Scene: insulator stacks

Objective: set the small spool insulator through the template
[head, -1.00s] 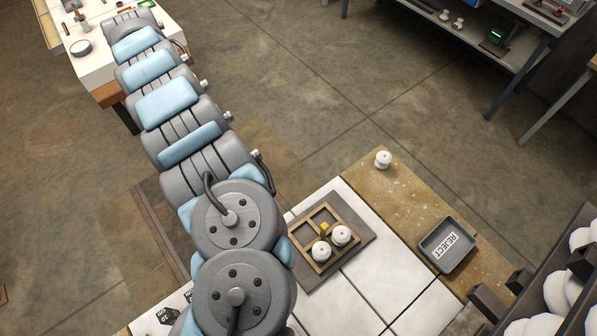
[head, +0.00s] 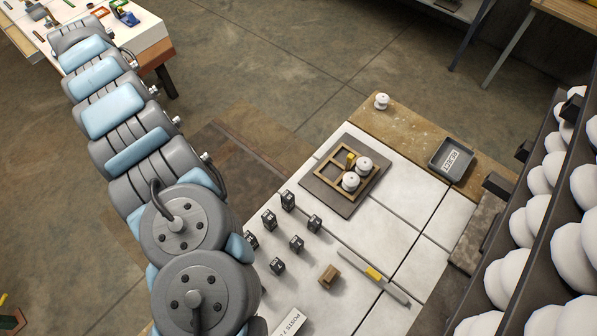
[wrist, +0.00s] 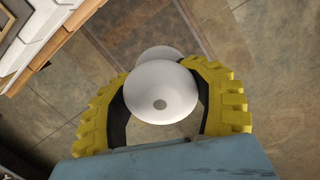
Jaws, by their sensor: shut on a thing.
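In the wrist view my gripper (wrist: 158,78) has its yellow ribbed fingers closed around a white spool insulator (wrist: 160,95). Its round end with a centre hole faces the camera, and part of another flange shows behind it. Brown floor lies behind the spool. In the head view my arm hides the gripper and the held spool. The wooden template (head: 329,180) is a divided square frame on a dark board (head: 316,193). Two white spools (head: 365,165) (head: 351,182) stand in its right-hand and near compartments, with a small yellow piece beside them. Other compartments look empty.
Another white spool (head: 381,101) stands on the brown board behind the template, left of the reject tray (head: 452,160). Several dark numbered blocks (head: 288,200), a wooden block (head: 329,276) and a grey bar (head: 373,274) lie in front. Racks of white insulators (head: 525,222) fill the right.

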